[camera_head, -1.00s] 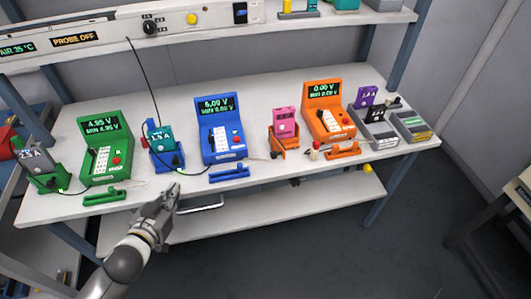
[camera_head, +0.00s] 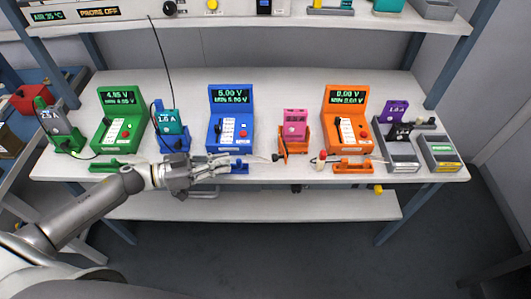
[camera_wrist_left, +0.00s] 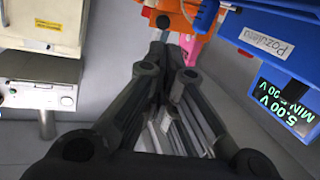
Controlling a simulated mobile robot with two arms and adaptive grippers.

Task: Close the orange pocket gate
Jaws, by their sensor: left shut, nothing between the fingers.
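The orange pocket (camera_head: 297,147) stands on the bench between the blue and orange meters, with a pink cell (camera_head: 295,124) upright in it. My left gripper (camera_head: 238,166) is shut and empty at the bench's front edge, before the blue meter, pointing right and short of the orange pocket. In the left wrist view, the shut fingers (camera_wrist_left: 172,48) point toward orange parts (camera_wrist_left: 172,14) and the pink cell (camera_wrist_left: 191,45) at the top. My right gripper is out of view.
The blue meter (camera_head: 231,107) stands behind my gripper, and a blue holder lies partly hidden by it. The orange meter (camera_head: 346,107) and an orange holder (camera_head: 353,167) stand right of the pocket. A probe with a red-and-white handle (camera_head: 321,157) lies between.

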